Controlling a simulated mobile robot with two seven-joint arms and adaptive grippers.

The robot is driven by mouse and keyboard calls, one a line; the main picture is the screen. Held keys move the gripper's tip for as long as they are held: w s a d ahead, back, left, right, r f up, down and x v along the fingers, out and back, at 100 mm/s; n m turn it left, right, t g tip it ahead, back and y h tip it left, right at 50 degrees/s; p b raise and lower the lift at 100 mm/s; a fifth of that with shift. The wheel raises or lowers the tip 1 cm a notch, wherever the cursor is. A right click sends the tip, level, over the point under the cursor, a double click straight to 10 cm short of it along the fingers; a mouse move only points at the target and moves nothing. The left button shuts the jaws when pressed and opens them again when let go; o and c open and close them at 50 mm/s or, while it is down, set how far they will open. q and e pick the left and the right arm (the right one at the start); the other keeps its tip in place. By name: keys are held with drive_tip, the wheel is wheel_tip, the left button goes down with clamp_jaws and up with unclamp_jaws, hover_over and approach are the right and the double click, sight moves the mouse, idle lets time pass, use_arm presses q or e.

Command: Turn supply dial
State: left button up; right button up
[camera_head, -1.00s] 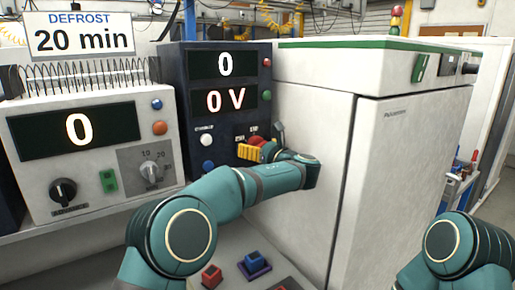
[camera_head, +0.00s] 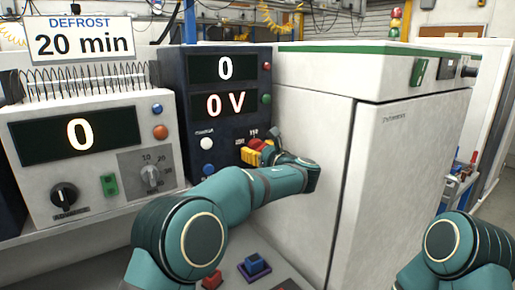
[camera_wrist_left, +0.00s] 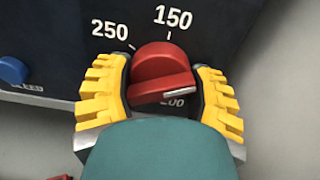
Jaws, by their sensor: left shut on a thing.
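The supply dial is a red knob (camera_wrist_left: 160,72) with a pale pointer mark, on the dark supply panel (camera_head: 222,122). In the left wrist view it sits between the yellow fingers of my left gripper (camera_wrist_left: 162,88), which is shut on it. Labels 250 and 150 show above the knob, and 200 is partly hidden below it. The pale mark points to the lower right, near 200. In the head view my left gripper (camera_head: 254,152) is at the panel's lower right and covers most of the red knob (camera_head: 256,144). My right gripper is out of view.
The panel's displays read 0 and 0 V. A white unit (camera_head: 95,140) with dials stands at left under a "DEFROST 20 min" sign (camera_head: 82,38). A white cabinet (camera_head: 310,160) stands close right of my left arm.

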use_arm(q)
drive_tip(key=shift+n, duration=0.9)
drive_tip(key=n+b, duration=0.2)
drive_tip(key=n, duration=0.1)
drive_tip(key=shift+f+n, duration=0.15)
drive_tip(key=shift+n, duration=0.15)
drive_tip(key=shift+d+n+b, duration=0.1)
drive_tip(key=shift+n+b, duration=0.3)
drive_tip(key=shift+n, duration=1.5)
drive_tip(key=o, duration=1.2)
